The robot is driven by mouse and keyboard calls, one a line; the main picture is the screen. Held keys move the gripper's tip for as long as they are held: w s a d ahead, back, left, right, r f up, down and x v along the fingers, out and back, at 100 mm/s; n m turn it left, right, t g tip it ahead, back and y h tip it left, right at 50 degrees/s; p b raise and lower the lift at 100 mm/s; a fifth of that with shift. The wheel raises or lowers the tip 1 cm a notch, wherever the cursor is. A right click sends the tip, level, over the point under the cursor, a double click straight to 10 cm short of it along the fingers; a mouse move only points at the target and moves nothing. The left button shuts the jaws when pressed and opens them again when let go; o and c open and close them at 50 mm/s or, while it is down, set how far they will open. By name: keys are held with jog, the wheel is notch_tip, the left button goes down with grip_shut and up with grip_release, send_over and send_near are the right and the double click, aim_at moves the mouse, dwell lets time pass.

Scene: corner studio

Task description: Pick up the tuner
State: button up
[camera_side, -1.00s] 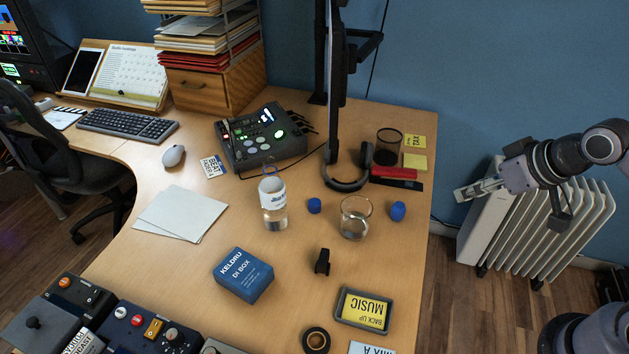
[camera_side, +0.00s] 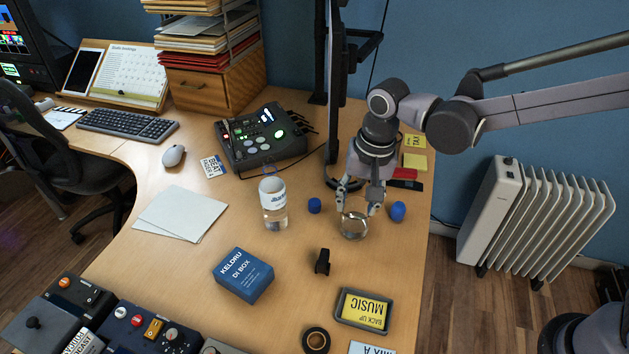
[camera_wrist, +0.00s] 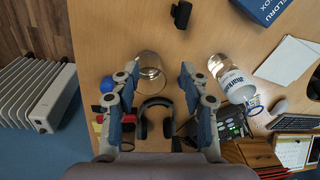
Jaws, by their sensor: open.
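The tuner appears to be the small black clip-like thing (camera_side: 322,262) lying on the desk, right of the blue DI box. In the wrist view it is at the top (camera_wrist: 181,14), apart from my fingers. My gripper (camera_side: 357,205) is open, pointing down over the clear glass (camera_side: 354,228), with its fingertips at the glass's rim in the side view. The wrist view shows my gripper (camera_wrist: 159,76) with its fingers apart and the glass (camera_wrist: 149,63) between and just beyond the tips. I cannot tell whether they touch it.
The DI box (camera_side: 243,275), a framed MUSIC note (camera_side: 363,311) and a black ring (camera_side: 316,340) surround the tuner. A monitor (camera_side: 334,90) and headphones stand behind. Bare desk lies around the tuner.

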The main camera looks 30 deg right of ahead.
jog(key=m+g, duration=0.1)
jog(key=m, duration=0.1)
send_over(323, 257)
notch_tip(323, 257, down, 6)
jog(key=shift+h, duration=0.3)
jog(key=f, duration=0.5)
jog(key=shift+d, duration=0.4)
jog(key=shift+a+f, duration=0.2)
jog(key=shift+f, duration=1.15)
jog(key=shift+a+f, duration=0.15)
jog(key=shift+f, duration=1.15)
grip_shut()
